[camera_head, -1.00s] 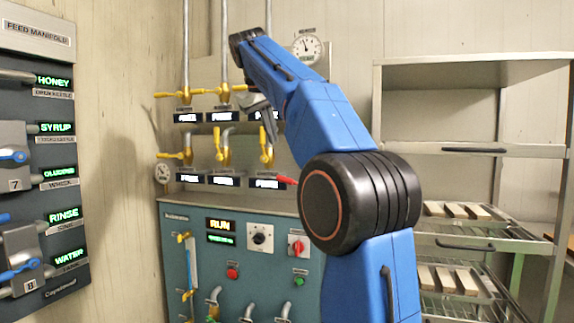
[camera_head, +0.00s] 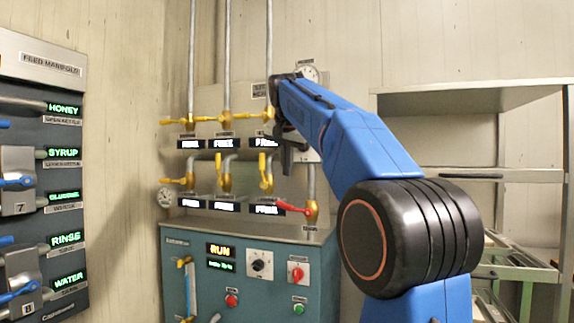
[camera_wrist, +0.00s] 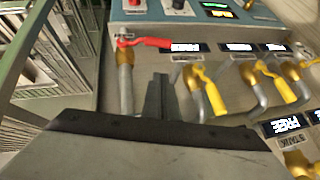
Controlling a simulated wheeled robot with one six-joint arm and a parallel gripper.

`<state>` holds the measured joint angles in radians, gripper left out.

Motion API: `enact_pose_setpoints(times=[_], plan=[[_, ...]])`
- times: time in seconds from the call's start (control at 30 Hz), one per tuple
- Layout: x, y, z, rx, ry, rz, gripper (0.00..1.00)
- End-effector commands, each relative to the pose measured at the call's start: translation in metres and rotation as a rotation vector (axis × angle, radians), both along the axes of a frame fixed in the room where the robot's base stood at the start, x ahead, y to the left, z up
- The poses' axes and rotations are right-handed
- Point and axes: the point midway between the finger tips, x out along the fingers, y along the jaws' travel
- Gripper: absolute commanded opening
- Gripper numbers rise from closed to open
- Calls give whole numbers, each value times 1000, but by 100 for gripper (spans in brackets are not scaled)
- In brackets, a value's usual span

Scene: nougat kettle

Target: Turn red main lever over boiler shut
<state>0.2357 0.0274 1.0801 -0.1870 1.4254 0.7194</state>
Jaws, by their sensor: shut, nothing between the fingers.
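The red lever (camera_head: 293,207) sits on a brass valve (camera_head: 311,212) on a grey pipe above the teal boiler panel. Its handle points left from the pipe, roughly crosswise to it. In the wrist view, which looks upside down, the red lever (camera_wrist: 145,43) points right from its valve (camera_wrist: 124,56). My gripper (camera_head: 287,168) is shut and empty, above the red lever in the head view and apart from it. In the wrist view my gripper's dark fingers (camera_wrist: 160,92) lie short of the lever, clear of it.
Yellow levers (camera_head: 265,172) on neighbouring pipes stand close left of the red one. The teal panel (camera_head: 270,292) below carries knobs and a RUN display. A feed manifold (camera_head: 52,88) is at left, a metal rack (camera_head: 470,104) at right.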

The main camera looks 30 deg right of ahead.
Motion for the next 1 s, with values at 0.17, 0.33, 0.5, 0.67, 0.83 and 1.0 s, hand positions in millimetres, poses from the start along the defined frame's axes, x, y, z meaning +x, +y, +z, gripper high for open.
enact_pose_setpoints(times=[0.17,0.33,0.5,0.67,0.83,1.0], plan=[[16,-10,-27,1,3,-1,0],[30,-19,-50,1,3,-1,0],[30,-10,-71,0,3,2,0],[31,-6,-82,0,1,1,0],[32,-6,-85,-1,0,1,0],[32,-6,-85,-1,0,1,0]])
